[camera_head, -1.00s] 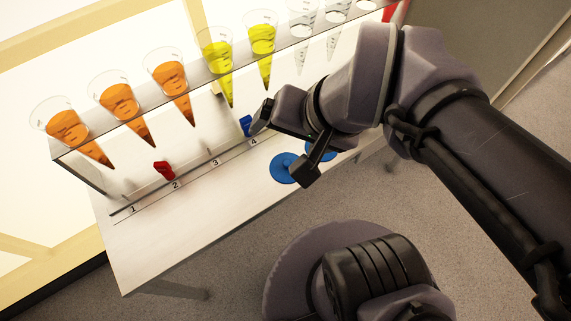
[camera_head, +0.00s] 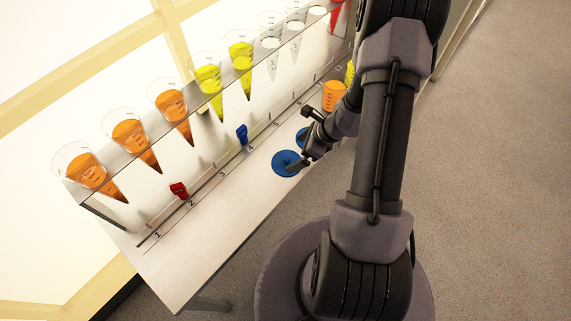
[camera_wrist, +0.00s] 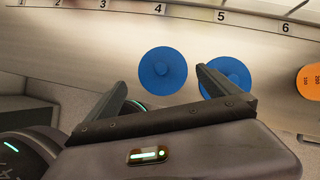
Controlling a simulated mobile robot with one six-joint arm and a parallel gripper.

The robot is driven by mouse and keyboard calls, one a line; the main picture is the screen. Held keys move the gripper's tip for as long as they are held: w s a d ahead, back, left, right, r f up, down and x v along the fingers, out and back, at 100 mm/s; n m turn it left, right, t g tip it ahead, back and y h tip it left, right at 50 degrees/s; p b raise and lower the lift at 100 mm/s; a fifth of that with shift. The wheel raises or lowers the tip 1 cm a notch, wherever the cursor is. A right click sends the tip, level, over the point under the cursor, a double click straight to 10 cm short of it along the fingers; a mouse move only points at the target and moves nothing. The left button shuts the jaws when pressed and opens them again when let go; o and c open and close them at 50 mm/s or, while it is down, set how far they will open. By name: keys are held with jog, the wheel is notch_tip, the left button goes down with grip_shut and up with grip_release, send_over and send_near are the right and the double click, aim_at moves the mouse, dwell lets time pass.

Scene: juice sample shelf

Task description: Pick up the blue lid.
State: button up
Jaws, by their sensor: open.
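Two round blue lids lie on the white shelf board. My gripper (camera_wrist: 161,80) is open and empty. In the wrist view its fingertips appear on either side of the first lid. I cannot tell how high they are above the board.
The shelf board (camera_head: 200,235) has numbered positions. Above it a rack (camera_head: 150,112) holds several cones of orange, yellow and clear liquid. A red clip (camera_head: 179,190) and a blue clip (camera_head: 242,134) stand below. An orange cup (camera_head: 334,96) stands beyond the lids.

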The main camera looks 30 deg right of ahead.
aim_at(287, 158)
jog(key=b+x, duration=0.3)
jog(key=x, duration=0.4)
jog(key=shift+w+f, duration=0.1)
jog(key=shift+w, duration=0.1)
jog(key=c, duration=1)
jog(key=shift+r, duration=0.3)
